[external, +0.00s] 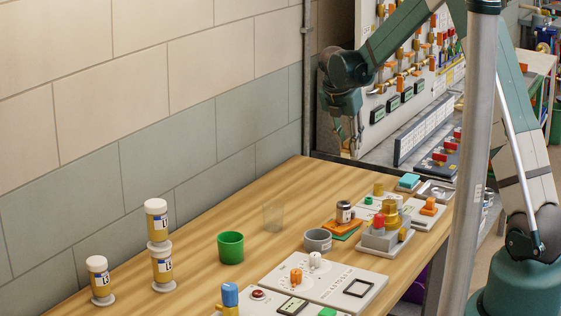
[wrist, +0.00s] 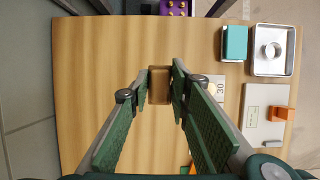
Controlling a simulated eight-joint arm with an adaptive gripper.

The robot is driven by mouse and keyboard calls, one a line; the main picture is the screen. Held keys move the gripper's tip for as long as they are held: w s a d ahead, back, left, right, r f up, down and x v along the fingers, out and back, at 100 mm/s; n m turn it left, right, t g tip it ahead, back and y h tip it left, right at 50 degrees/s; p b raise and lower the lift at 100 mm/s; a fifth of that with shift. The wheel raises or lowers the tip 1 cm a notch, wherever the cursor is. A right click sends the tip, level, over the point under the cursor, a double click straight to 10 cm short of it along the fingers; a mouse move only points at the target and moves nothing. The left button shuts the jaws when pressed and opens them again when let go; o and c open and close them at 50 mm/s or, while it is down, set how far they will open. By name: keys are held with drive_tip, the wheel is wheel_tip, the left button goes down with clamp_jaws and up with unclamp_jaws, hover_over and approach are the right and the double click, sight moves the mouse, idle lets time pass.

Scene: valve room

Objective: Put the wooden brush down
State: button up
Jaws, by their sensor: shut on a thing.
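My gripper (external: 347,138) is raised at the far end of the wooden table (external: 190,262), in front of the valve panel. In the wrist view, my gripper's fingers (wrist: 162,80) are shut on the wooden brush, a small brown block (wrist: 160,88) between the fingertips. The wooden tabletop (wrist: 90,70) lies below it. The brush is too small to make out clearly in the external view. I cannot tell its exact height above the table.
Grey plates with knobs and fittings (external: 320,278) line the table's right side. A green cup (external: 230,248), a clear glass (external: 273,217) and a grey bowl (external: 318,240) stand mid-table. White-capped jars (external: 100,280) stand at left. In the wrist view, a metal tray (wrist: 272,68) sits at right; the left is bare.

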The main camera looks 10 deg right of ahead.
drive_tip(key=shift+s+a, duration=0.1)
drive_tip(key=shift+a, duration=0.75)
drive_tip(key=shift+f, duration=0.1)
drive_tip(key=shift+f, duration=3.05)
drive_tip(key=shift+f, duration=1.85)
drive_tip(key=shift+f+b, duration=0.2)
drive_tip(key=shift+b, duration=0.1)
drive_tip(key=o, duration=0.9)
